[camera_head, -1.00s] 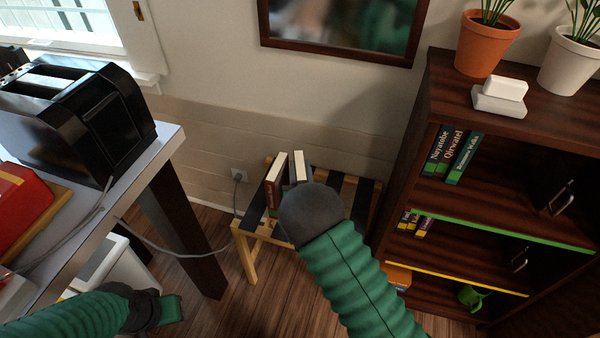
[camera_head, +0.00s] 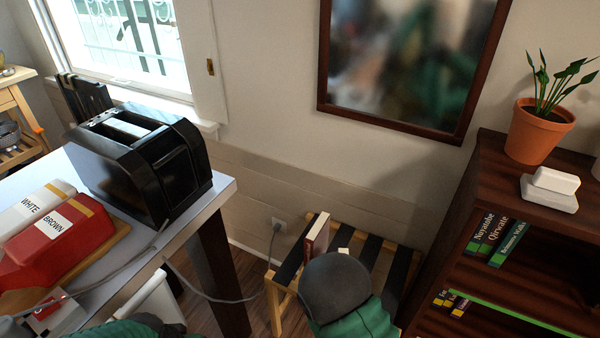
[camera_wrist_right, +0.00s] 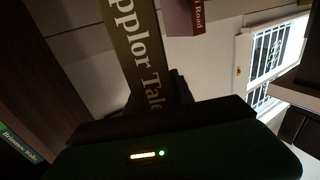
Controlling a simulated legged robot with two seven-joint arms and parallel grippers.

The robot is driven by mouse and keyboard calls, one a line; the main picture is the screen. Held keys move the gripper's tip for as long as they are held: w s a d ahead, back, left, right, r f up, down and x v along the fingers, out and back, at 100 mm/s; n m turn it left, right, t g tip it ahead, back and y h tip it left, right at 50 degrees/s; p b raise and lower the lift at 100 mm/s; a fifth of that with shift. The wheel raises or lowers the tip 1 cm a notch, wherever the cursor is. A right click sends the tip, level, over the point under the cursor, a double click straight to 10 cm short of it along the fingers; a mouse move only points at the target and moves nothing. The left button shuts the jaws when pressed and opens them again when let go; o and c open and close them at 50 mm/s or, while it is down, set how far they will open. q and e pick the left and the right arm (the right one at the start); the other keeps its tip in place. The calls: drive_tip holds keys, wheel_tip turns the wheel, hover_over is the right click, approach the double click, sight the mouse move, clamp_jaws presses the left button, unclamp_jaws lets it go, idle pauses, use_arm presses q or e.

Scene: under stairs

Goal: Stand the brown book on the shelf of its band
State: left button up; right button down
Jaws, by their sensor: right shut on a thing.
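The brown book (camera_wrist_right: 133,45), its spine lettered "pplor Tale", is held in my right gripper (camera_wrist_right: 160,98) in the right wrist view. In the head view only a pale bit of this book (camera_head: 343,251) shows past my dark right wrist, over the slatted bench; the fingers are hidden there. The shelf unit (camera_head: 560,205) stands at the right, with a green band (camera_head: 530,318) along one shelf edge. No brown band is visible. My left arm shows at the bottom left of the head view, with its fingertips out of sight.
A dark red book (camera_head: 316,236) stands on the bench (camera_head: 372,250), left of my right wrist. Several books (camera_head: 497,237) stand on the upper shelf. A toaster (camera_head: 140,160) is on the left table.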

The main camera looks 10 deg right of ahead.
drive_tip(key=d+f+n+y, duration=0.2)
drive_tip(key=d+y, duration=0.1)
drive_tip(key=d, duration=0.1)
wheel_tip(320, 180, up, 22)
drive_tip(key=p, duration=2.1)
drive_tip(key=shift+s+a+f, duration=0.2)
drive_tip(key=shift+s+a, duration=0.1)
drive_tip(key=shift+a, duration=0.05)
drive_tip(key=shift+f, duration=0.1)
drive_tip(key=shift+d, duration=0.1)
